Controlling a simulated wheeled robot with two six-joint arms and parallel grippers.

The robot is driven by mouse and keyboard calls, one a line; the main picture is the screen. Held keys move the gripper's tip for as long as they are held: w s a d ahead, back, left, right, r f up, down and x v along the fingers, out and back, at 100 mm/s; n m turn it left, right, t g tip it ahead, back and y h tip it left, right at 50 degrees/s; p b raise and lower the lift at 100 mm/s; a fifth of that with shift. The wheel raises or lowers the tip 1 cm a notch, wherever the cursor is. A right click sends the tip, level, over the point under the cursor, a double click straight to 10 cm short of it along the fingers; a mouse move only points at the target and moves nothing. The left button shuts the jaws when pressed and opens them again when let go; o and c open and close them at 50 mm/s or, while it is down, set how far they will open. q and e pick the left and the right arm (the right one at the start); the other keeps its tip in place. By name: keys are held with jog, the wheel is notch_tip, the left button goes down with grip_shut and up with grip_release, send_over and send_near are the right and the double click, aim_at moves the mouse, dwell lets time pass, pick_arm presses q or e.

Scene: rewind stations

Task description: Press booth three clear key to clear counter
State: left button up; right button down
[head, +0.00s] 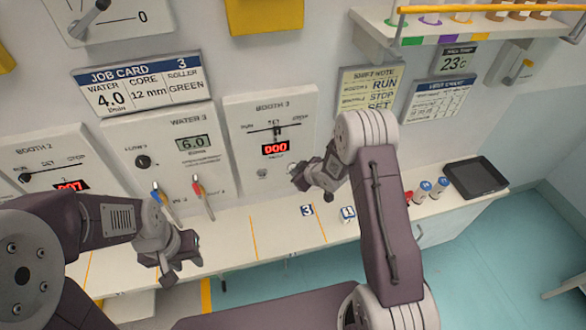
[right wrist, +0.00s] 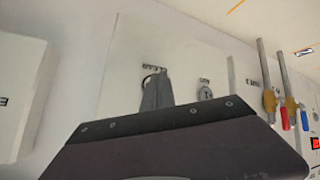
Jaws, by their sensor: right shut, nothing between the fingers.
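The booth 3 panel (head: 243,118) is on the wall, with a slider at its top and a red display (head: 275,149) reading 000. A small round key (head: 262,173) sits below the display; its label is too small to read. My right gripper (head: 296,180) is shut and empty, just right of that key at the panel's lower right. In the right wrist view its dark fingers (right wrist: 157,93) overlap a round fitting on a pale panel; contact cannot be told. A keyhole-like fitting (right wrist: 205,92) shows beside it. My left gripper (head: 178,262) looks open and empty above the counter.
The water 3 panel (head: 180,125) with red and blue handles (head: 200,190) stands left of booth 3.

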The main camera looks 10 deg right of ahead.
jog(key=shift+w, duration=0.1)
dwell(0.3)
jog(key=shift+s, duration=0.8)
jog(key=s+b, duration=0.1)
jog(key=s, duration=0.4)
jog(key=shift+d+b, duration=0.1)
jog(key=shift+b, duration=0.3)
dwell(0.4)
